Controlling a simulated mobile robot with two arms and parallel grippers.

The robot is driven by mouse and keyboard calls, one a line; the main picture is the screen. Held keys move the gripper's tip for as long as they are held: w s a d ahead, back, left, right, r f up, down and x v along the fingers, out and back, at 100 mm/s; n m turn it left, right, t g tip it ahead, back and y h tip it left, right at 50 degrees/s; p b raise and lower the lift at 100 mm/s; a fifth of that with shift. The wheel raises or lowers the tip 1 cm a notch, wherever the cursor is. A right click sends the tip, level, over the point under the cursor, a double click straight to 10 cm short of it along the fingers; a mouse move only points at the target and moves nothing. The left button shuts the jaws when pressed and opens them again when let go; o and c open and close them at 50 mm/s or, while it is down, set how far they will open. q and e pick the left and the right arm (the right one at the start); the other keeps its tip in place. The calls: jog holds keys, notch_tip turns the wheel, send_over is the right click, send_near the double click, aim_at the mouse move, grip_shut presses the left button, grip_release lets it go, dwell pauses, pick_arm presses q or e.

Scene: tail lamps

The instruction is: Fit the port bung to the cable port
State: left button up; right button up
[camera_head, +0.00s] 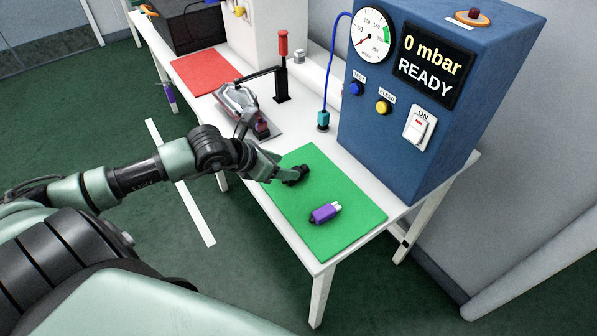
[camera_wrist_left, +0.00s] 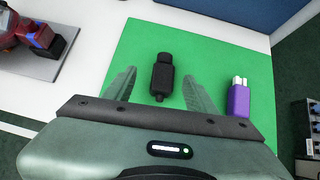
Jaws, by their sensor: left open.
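My left gripper (camera_head: 284,172) is over the green mat, jaws open. In the left wrist view its fingers (camera_wrist_left: 160,88) stand on either side of a black stepped plug (camera_wrist_left: 161,76), with a gap to each. This plug may be the port bung; in the head view it (camera_head: 299,173) is partly hidden by the gripper. A purple piece with a white end (camera_head: 325,213) lies apart on the mat, also in the wrist view (camera_wrist_left: 238,98). The tail lamp (camera_head: 238,100) sits in a fixture; its dark end (camera_head: 262,128) may hold the cable port. My right gripper is out of view.
The green mat (camera_head: 350,235) lies on the white table's near end. A blue tester (camera_head: 400,150) reading "0 mbar READY" stands at the right, with a teal connector (camera_head: 323,120) on a blue cable beside it. A red-handled clamp (camera_head: 283,75) rises by the lamp. A red mat (camera_head: 205,70) lies beyond.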

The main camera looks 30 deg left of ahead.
aim_at(303, 169)
pick_arm(q)
jog(key=shift+w+f, duration=0.1)
jog(key=shift+w+d+f, duration=0.2)
jog(key=shift+d+f, duration=0.05)
jog(key=p+x, duration=0.1)
jog(key=x, duration=0.3)
jog(key=shift+s+d, duration=0.1)
jog(key=shift+w+d+f, duration=0.1)
jog(key=shift+w+f, duration=0.1)
jog(key=shift+f, duration=0.15)
jog(key=shift+c, duration=0.3)
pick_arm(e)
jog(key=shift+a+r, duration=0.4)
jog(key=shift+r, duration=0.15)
pick_arm(q)
grip_shut()
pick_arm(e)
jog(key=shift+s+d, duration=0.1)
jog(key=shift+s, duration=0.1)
pick_arm(q)
jog(key=shift+r, duration=0.1)
